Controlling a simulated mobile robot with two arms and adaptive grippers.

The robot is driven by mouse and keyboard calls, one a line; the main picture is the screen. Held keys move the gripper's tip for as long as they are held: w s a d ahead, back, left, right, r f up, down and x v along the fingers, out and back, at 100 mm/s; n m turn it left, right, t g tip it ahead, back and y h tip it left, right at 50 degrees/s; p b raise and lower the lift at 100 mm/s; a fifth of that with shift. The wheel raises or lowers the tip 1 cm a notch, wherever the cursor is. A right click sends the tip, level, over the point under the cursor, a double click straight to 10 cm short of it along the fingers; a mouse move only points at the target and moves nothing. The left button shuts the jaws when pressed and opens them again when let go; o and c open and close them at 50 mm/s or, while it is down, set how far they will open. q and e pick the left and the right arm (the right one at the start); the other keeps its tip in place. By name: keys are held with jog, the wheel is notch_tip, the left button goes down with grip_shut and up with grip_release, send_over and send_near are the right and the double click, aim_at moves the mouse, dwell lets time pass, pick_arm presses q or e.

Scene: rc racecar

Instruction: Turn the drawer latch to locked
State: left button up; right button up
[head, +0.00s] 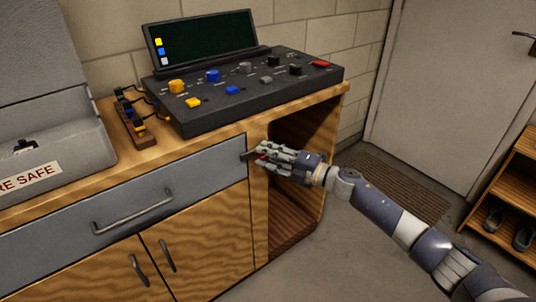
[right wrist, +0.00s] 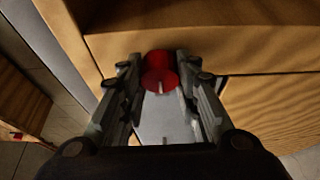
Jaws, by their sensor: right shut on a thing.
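The drawer (head: 70,215) has a grey front with a bar handle (head: 132,212) and looks closed. The latch is a red round knob (right wrist: 160,68) at the right end of the drawer; in the head view only a speck of red shows between my fingers. My right gripper (head: 256,155) reaches it from the right. In the right wrist view the fingers (right wrist: 158,80) are on either side of the knob and shut on it. A pale plate with small marks (right wrist: 168,115) shows behind it. I cannot tell which position the latch is in. My left gripper is out of view.
A black control console (head: 250,95) with coloured knobs and a screen stands on the wooden cabinet top. A grey case (head: 50,145) sits at the left. Below my right gripper is an open cabinet bay (head: 290,225). A shoe rack (head: 515,190) stands at right.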

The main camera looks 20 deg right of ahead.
dwell(0.3)
jog(key=o, duration=1.1)
jog(key=shift+c, duration=0.2)
jog(key=v, duration=1.2)
